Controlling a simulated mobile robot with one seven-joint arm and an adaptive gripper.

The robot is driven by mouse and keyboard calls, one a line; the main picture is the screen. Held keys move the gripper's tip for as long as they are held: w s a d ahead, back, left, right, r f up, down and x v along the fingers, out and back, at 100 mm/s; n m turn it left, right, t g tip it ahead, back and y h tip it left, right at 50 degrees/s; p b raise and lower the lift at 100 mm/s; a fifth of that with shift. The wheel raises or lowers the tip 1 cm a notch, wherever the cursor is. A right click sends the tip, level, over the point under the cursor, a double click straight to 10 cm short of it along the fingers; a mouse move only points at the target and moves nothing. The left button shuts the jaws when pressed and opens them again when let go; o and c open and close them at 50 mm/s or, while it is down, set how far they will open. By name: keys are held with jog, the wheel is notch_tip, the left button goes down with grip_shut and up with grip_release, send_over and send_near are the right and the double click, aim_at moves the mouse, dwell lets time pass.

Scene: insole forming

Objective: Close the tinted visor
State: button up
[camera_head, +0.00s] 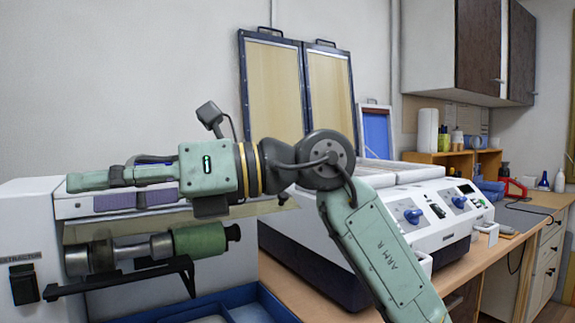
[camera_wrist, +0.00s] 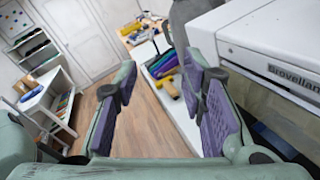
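A yellowish see-through strip, which looks like the tinted visor (camera_head: 272,208), shows beneath my arm at the grinding machine (camera_head: 25,210). My arm and gripper hide much of it, so I cannot tell its tilt. My gripper (camera_head: 85,183) points left in the head view, above the machine's rollers. In the wrist view my gripper (camera_wrist: 160,80) is open, its purple-padded fingers well apart with nothing between them. A white machine housing (camera_wrist: 270,45) stands close to the right finger there.
A green roller (camera_head: 199,240) and metal drums lie below the gripper. Behind my arm stands a white two-knob press (camera_head: 395,218) with two amber framed panels (camera_head: 272,80) upright. The wrist view shows open wooden floor (camera_wrist: 150,125) and a tool-covered bench (camera_wrist: 165,65).

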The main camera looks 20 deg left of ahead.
jog(key=w+d+r+m+t+h+p, duration=0.35)
jog(key=w+d+m+t+h, duration=0.5)
jog(key=w+d+t, duration=0.85)
jog(key=w+a+f+m+g+y+p, duration=0.1)
jog(key=w+a+f+g+p, duration=0.1)
jog(key=w+a+f, duration=0.3)
jog(key=w+f, duration=0.2)
jog(key=w, duration=0.1)
jog(key=shift+a+f, duration=0.15)
grip_shut()
